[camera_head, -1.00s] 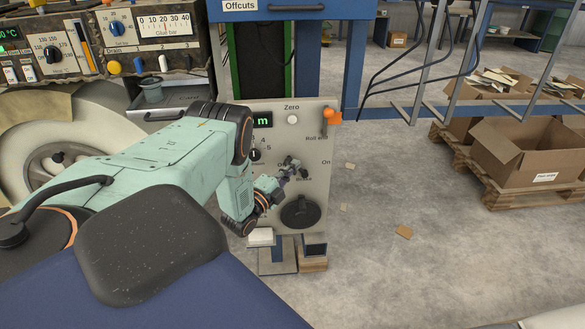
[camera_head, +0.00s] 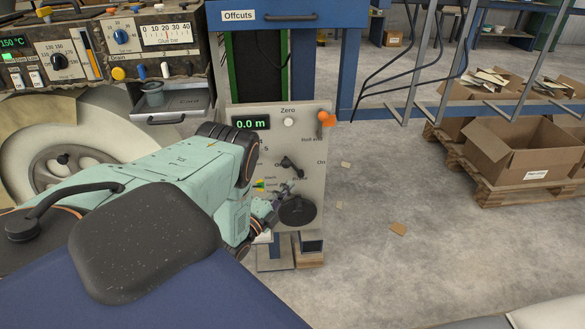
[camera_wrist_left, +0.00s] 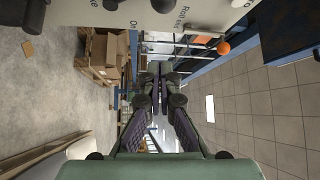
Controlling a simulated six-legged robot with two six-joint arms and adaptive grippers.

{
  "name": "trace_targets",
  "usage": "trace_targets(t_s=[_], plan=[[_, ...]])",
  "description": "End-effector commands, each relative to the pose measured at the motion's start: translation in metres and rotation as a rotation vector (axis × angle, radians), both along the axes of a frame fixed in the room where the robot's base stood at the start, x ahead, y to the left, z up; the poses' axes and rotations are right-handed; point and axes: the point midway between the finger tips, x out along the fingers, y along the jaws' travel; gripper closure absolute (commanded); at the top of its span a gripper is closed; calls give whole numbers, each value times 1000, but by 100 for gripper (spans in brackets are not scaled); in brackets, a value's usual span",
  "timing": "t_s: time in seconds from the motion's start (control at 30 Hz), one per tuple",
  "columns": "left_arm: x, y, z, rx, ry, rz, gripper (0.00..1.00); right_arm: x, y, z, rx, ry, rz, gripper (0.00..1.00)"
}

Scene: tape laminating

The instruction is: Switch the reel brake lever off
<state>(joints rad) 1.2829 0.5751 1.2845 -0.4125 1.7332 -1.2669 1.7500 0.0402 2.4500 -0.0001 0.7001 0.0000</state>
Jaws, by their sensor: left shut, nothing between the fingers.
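The control panel (camera_head: 314,130) stands upright in the middle of the head view. A short dark lever (camera_head: 290,163) on it lies at a slant, its upper-left end close to the "Off" label; the "On" label is farther right. I cannot tell its exact setting. My right gripper is not in view.
The display (camera_head: 250,123) reads 0.0 m. An orange ball (camera_head: 326,119) is at the panel's upper-right corner. A blue frame (camera_head: 351,60) stands behind.

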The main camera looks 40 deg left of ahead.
Motion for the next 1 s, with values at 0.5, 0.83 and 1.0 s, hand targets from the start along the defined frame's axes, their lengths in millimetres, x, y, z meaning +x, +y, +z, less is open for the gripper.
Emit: trace_targets(t_s=[0.5,0.83,1.0], plan=[[-16,-6,-9,0,-1,-1,100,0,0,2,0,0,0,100],[-16,-6,-9,-4,-2,-1,100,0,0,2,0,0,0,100],[-16,-3,-20,-126,36,1,100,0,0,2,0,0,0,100]])
